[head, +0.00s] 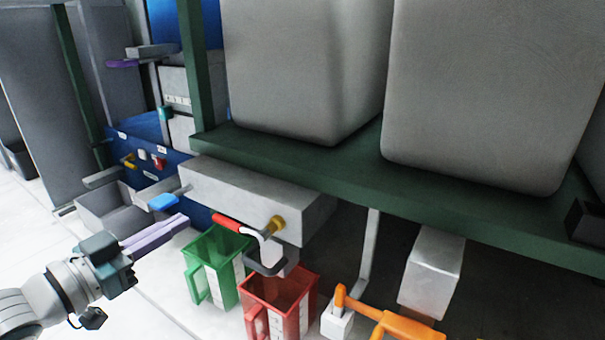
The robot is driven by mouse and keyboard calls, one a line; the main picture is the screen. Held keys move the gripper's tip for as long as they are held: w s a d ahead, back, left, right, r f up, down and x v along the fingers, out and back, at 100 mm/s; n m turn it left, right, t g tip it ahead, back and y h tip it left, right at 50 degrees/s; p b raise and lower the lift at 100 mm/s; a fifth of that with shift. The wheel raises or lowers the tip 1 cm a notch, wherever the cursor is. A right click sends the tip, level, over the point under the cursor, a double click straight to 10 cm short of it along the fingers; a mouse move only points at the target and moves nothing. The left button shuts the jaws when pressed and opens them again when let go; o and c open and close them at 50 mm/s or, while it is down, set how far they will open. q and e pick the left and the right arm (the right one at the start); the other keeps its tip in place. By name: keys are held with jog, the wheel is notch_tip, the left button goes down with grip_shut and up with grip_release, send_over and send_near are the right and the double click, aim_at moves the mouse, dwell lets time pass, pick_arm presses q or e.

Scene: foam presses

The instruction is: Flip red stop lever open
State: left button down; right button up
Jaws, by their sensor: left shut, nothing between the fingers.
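The red stop lever (227,223) is a red-sleeved handle on a bent pale rod, joined at a brass-coloured pivot (278,224) on the front of a light grey box. The red handle points left, above the green pitcher. My left gripper (185,221) is at the left, its long purple-grey fingers together and empty. Its tips point right toward the red handle, with a small gap in the picture. How far apart they are in depth, I cannot tell. My right gripper is not in view.
A green pitcher (218,262) and a red pitcher (280,301) stand below the lever. An orange handle (408,326) is at the bottom right. A green frame beam (400,200) carries large grey blocks above. A blue lever tip (163,202) lies just above my left fingers.

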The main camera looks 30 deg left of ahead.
pick_arm(q)
jog(key=s, duration=0.3)
jog(key=shift+a+r, duration=0.1)
jog(key=shift+a, duration=0.05)
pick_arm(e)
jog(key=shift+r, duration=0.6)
pick_arm(q)
jog(key=shift+w, duration=0.1)
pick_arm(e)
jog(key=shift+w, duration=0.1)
pick_arm(q)
jog(key=shift+p, duration=0.3)
